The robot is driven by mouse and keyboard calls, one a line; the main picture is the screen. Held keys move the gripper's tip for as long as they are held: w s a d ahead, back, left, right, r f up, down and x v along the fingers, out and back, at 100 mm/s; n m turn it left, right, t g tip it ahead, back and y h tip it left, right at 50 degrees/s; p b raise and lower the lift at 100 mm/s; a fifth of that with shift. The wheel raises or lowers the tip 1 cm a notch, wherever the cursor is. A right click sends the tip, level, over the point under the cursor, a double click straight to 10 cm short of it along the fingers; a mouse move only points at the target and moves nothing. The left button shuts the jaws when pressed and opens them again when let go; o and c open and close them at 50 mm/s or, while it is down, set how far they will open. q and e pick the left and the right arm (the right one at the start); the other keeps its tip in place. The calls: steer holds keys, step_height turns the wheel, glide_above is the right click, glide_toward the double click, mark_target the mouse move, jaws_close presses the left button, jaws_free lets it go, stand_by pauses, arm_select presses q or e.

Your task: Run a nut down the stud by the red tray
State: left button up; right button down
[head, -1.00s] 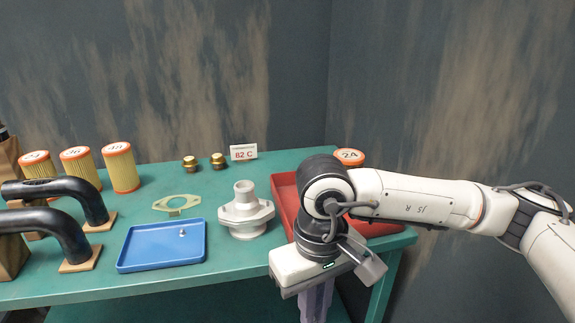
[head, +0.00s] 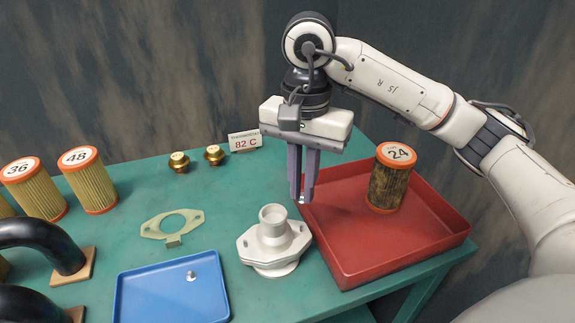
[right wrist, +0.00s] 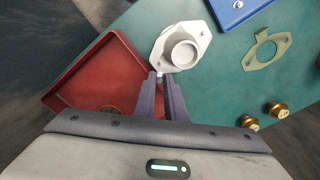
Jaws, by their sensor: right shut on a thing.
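My right gripper (head: 303,199) points down with its fingers shut on a small shiny nut (head: 302,201), mostly hidden by the fingertips. It is over the red tray side of the pale grey housing (head: 274,243), just behind its flange. In the right wrist view, the fingertips (right wrist: 162,77) are close to the flange ear of the housing (right wrist: 180,46) nearest the red tray (right wrist: 78,78). I cannot make out the stud there, nor whether the nut touches it. The red tray (head: 350,245) stands to the right. My left gripper is not in view.
A blue tray (head: 150,298) at the front holds another small nut (head: 191,276). A yellowish gasket (head: 152,227) lies left of the housing. Brass fittings (head: 179,162) and an 82 C sign (head: 245,141) stand behind. Filter 24 (head: 390,178) stands in the red tray.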

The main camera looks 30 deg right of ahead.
steer(key=shift+d, duration=0.1)
steer(key=shift+s+f+b, duration=0.2)
steer(key=shift+f+b, duration=0.45)
step_height(320, 180, down, 2)
steer(key=shift+f+b, duration=0.1)
steer(key=shift+b, duration=0.75)
step_height(320, 180, down, 2)
steer(key=shift+f+b, duration=0.25)
steer(key=shift+b, duration=0.85)
steer(key=shift+f+b, duration=0.3)
steer(key=shift+r, duration=0.1)
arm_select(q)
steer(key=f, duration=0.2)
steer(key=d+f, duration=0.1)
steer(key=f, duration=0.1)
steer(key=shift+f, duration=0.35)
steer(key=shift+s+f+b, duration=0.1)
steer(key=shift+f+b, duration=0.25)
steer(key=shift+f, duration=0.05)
arm_select(e)
steer(key=shift+f, duration=0.4)
